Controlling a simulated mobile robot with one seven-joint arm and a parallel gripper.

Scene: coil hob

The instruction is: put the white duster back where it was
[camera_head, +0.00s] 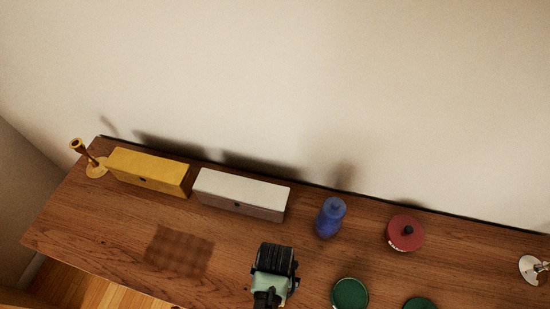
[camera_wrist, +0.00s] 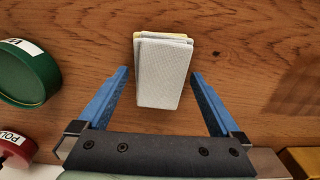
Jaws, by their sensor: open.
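A folded white duster (camera_wrist: 162,82) lies on the wooden table in the wrist view, as the top of a small stack with thin white and yellowish edges showing at its far end. I cannot tell whether those edges are separate cloths. My gripper (camera_wrist: 160,74) is open, its blue fingers on either side of the stack with a gap at each side. It holds nothing. In the head view my wrist (camera_head: 275,262) covers the duster, so it is hidden there.
A yellow box (camera_head: 148,172) and a white box (camera_head: 240,194) stand along the back. A blue bottle (camera_head: 331,217), red tin (camera_head: 405,233) and green tins (camera_head: 350,294) stand to the right. A brown checked patch (camera_head: 180,250) lies at left; a brass candlestick (camera_head: 95,166) stands back left.

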